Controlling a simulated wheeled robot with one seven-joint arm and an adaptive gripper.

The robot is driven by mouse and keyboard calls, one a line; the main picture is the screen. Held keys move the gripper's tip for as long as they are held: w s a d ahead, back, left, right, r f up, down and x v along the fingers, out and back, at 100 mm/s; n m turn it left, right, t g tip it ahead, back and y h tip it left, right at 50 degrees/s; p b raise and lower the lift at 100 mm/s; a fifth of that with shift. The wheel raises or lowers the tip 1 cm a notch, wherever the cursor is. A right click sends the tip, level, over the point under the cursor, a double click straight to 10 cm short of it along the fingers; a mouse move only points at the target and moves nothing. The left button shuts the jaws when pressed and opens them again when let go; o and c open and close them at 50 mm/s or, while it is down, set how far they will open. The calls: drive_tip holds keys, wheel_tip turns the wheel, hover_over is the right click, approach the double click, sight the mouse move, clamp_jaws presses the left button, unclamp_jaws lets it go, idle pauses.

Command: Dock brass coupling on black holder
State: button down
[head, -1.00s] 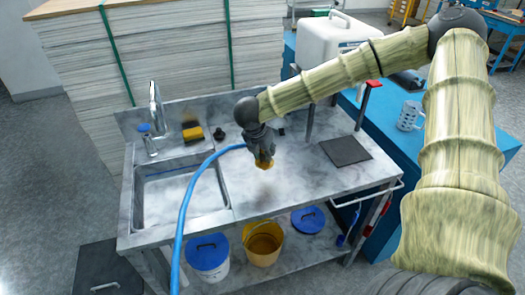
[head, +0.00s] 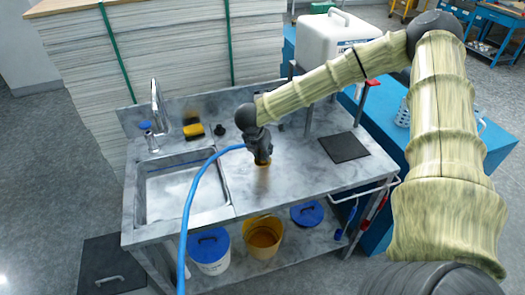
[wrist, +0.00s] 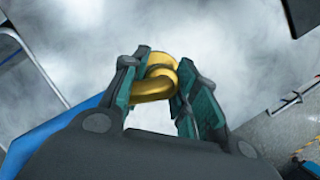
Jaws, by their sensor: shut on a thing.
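My gripper (head: 262,158) is above the grey stone-like worktop (head: 305,178), right of the sink. It is shut on the brass coupling (wrist: 155,82), a curved golden piece between its fingertips in the wrist view. Only a little of the coupling (head: 263,163) shows below the fingers in the head view. A blue hose (head: 196,185) runs up to the gripper; its join to the coupling is hidden. A small black piece (head: 220,130) stands at the back of the worktop, left of my gripper; it may be the black holder, but it is too small to tell.
The sink (head: 183,190) with its tap (head: 157,105) is at the left, near a yellow-and-black sponge (head: 194,130). A dark square mat (head: 344,147) lies to the right. Buckets stand on the shelf below. A tall paper stack (head: 165,55) rises behind. The front middle worktop is clear.

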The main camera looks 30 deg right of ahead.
drive_tip(key=shift+f, duration=0.15)
drive_tip(key=c, duration=1.1)
unclamp_jaws()
